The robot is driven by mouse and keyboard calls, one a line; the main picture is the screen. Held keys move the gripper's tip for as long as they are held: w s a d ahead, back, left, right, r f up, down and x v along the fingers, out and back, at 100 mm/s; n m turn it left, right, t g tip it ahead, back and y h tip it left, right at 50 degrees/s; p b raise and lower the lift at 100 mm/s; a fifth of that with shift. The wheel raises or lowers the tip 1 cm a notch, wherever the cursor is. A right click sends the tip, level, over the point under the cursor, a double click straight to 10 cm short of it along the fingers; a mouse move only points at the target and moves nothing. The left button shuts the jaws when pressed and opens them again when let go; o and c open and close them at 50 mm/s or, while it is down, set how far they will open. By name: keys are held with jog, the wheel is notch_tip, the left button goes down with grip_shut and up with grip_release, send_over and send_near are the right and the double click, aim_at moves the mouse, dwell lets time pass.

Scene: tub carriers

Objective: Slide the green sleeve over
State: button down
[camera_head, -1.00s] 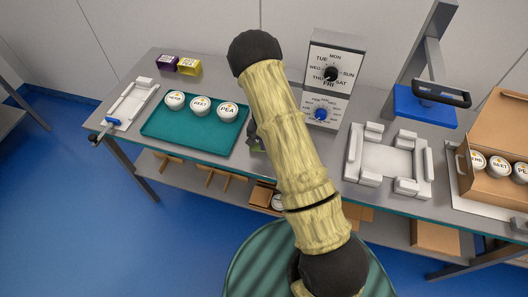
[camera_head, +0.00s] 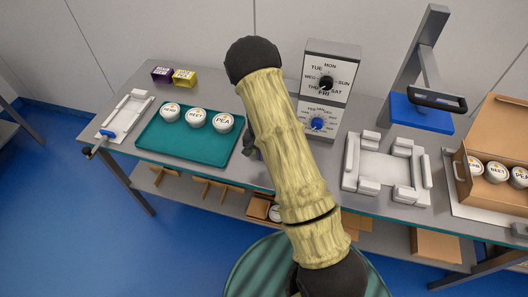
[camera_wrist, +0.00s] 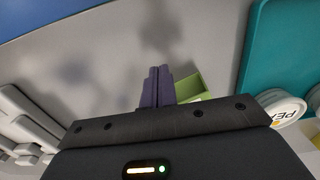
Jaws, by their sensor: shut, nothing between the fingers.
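The green sleeve (camera_wrist: 188,86) shows in the wrist view on the grey table, partly hidden behind my gripper. My gripper (camera_wrist: 156,78) is shut and empty, its dark purple fingers together. The fingers are right beside the sleeve, on its left in that view; I cannot tell whether they touch it. In the head view my arm covers the sleeve, and only a dark edge of my gripper (camera_head: 250,140) shows left of the arm.
A teal tray (camera_head: 172,149) with three white tubs stands left of my arm; its PEA tub (camera_wrist: 284,108) is at the wrist view's right. A white fixture (camera_head: 384,170) lies to the right. Purple (camera_head: 161,75) and yellow (camera_head: 184,78) sleeves sit at the back left.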

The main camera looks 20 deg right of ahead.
notch_tip(320, 180, up, 8)
jog(key=w+b, duration=0.1)
jog(key=b, duration=0.1)
jog(key=s+r+n+t, duration=0.1)
jog(key=s+r+n, duration=0.2)
jog(key=s+r, duration=0.3)
jog(key=s+r+n+t, duration=0.1)
jog(key=s+r+n, duration=0.2)
jog(key=s+r, duration=0.4)
jog(key=s, duration=0.7)
jog(key=shift+a+r+t, duration=0.3)
jog(key=shift+a, duration=0.1)
